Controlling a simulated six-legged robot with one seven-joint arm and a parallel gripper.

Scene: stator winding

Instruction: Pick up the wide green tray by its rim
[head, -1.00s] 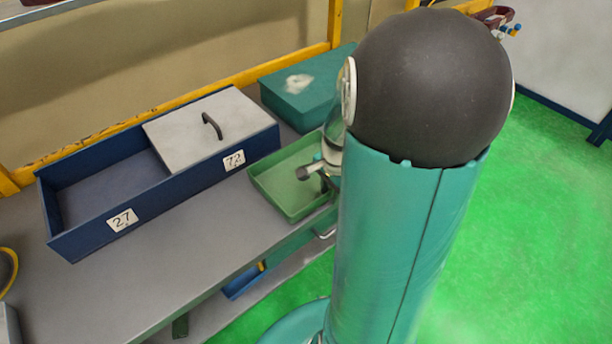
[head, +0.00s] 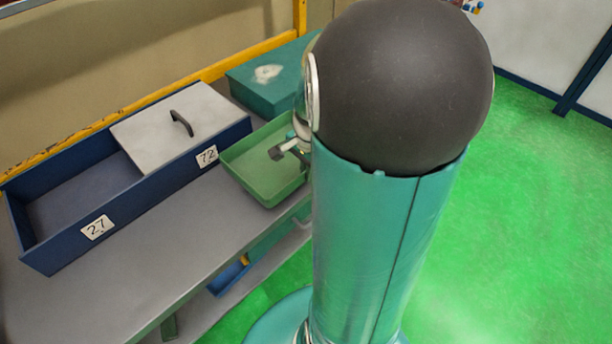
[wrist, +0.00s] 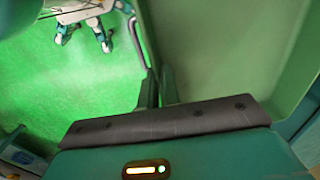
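The wide green tray (head: 264,190) lies on the grey bench, right of the blue bin, with its right side hidden behind my arm. In the wrist view the tray's inside (wrist: 225,60) fills the upper right. My gripper (wrist: 159,92) has one dark finger on each side of the tray's wall, with only a narrow gap between them. It looks shut on the rim, though the contact itself is small and dark. In the head view part of my gripper (head: 288,151) shows over the tray's right side.
A long blue bin (head: 150,192) marked 27 and 72 has a grey handled lid (head: 160,138) over one end. A teal box (head: 262,92) stands behind the tray. Bare bench top (head: 130,270) lies in front. Green floor (head: 520,220) is open to the right.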

